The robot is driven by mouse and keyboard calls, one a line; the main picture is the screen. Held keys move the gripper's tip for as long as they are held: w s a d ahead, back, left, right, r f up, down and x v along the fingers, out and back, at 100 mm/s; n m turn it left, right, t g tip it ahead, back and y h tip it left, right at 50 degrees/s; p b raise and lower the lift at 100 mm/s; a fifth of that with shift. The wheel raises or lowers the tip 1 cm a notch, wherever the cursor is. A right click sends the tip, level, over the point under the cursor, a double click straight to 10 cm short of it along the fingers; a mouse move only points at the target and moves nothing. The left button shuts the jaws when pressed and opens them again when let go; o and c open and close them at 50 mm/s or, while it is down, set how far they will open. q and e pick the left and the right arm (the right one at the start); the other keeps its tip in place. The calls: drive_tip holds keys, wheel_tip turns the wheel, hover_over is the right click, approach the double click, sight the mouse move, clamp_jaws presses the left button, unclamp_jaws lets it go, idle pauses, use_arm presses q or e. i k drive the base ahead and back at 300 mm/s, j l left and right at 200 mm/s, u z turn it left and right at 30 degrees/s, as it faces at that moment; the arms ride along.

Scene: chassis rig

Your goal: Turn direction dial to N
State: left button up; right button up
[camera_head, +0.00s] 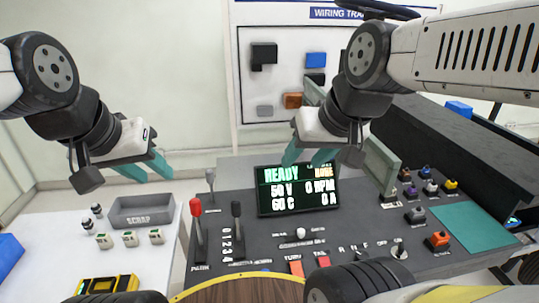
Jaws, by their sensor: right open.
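The direction dial's letters R, N and F (353,247) show on the dark console (270,240), right of centre near the bottom. The knob below them seems hidden behind a dark rounded part at the bottom edge, so its setting cannot be told. My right gripper (309,155) is open and empty, its teal fingers in front of the READY screen (283,203), above and behind the letters. My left gripper (146,169) is open and empty, with its teal fingers above the grey scrap tray, far left of the dial.
A red lever (196,208) and a black lever (236,210) stand left of the screen. A small knob (400,250) sits right of the letters. Coloured buttons (438,240) are farther right. The scrap tray (115,211) and small parts occupy the white left table.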

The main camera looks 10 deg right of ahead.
sight(360, 255)
drive_tip(key=k+z, duration=0.15)
drive_tip(key=z, duration=0.25)
drive_tip(key=k+z, duration=0.1)
drive_tip(key=z, duration=0.25)
drive_tip(key=k+z, duration=0.15)
drive_tip(key=z, duration=0.25)
drive_tip(key=k+l+z, duration=0.1)
drive_tip(key=z, duration=0.25)
